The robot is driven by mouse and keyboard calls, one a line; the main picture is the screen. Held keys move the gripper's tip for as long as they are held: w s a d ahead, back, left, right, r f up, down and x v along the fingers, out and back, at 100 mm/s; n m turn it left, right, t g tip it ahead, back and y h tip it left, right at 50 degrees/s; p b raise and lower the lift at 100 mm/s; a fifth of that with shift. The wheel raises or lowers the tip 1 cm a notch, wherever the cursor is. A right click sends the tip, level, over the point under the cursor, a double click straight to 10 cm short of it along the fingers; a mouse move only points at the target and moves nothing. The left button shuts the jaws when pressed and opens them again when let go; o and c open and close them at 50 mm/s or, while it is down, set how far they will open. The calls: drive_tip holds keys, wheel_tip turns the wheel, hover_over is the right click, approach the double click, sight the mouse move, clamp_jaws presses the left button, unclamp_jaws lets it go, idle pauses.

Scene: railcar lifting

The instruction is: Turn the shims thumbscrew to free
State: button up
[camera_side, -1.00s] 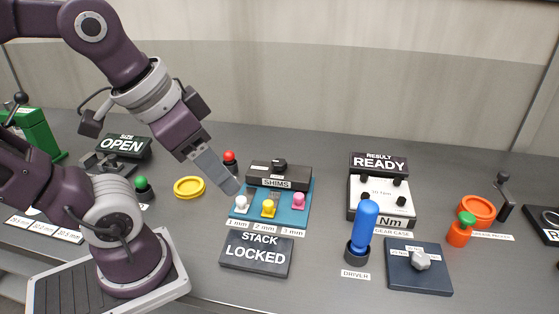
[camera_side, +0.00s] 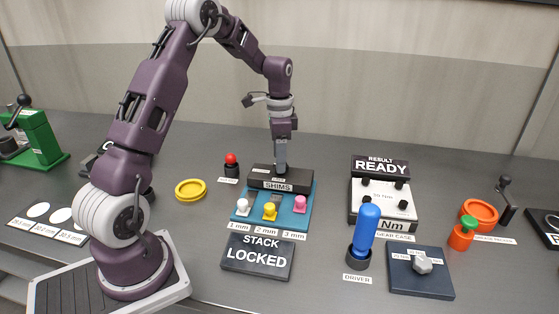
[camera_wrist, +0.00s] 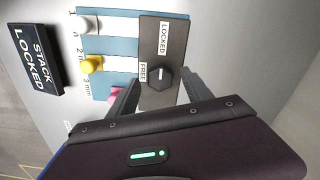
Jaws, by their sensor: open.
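The shims thumbscrew is a dark hexagonal knob (camera_wrist: 161,78) on top of the black SHIMS block (camera_side: 261,178). The wrist view shows LOCKED and FREE labels beside it on the block's top. My gripper (camera_wrist: 158,92) is open, with one finger on each side of the knob; I cannot tell whether they touch it. In the side view my gripper (camera_side: 281,166) points straight down over the block and hides the knob. The STACK sign (camera_side: 258,257) reads LOCKED.
White (camera_side: 243,206), yellow (camera_side: 269,211) and pink (camera_side: 300,204) knobbed shims sit on the blue base in front of the block. A red button (camera_side: 231,160) stands to the left.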

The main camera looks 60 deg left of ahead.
drive_tip(key=shift+f, duration=0.7)
clamp_jaws()
drive_tip(key=shift+n, duration=0.3)
drive_tip(key=n, duration=0.3)
drive_tip(key=shift+d+n, duration=0.15)
drive_tip(key=shift+n, duration=0.25)
drive_tip(key=n, duration=0.4)
drive_tip(key=shift+n, duration=0.3)
drive_tip(key=n, duration=0.4)
drive_tip(key=shift+d, duration=0.15)
drive_tip(key=shift+w+r+n, duration=0.1)
drive_tip(key=shift+n, duration=2.3)
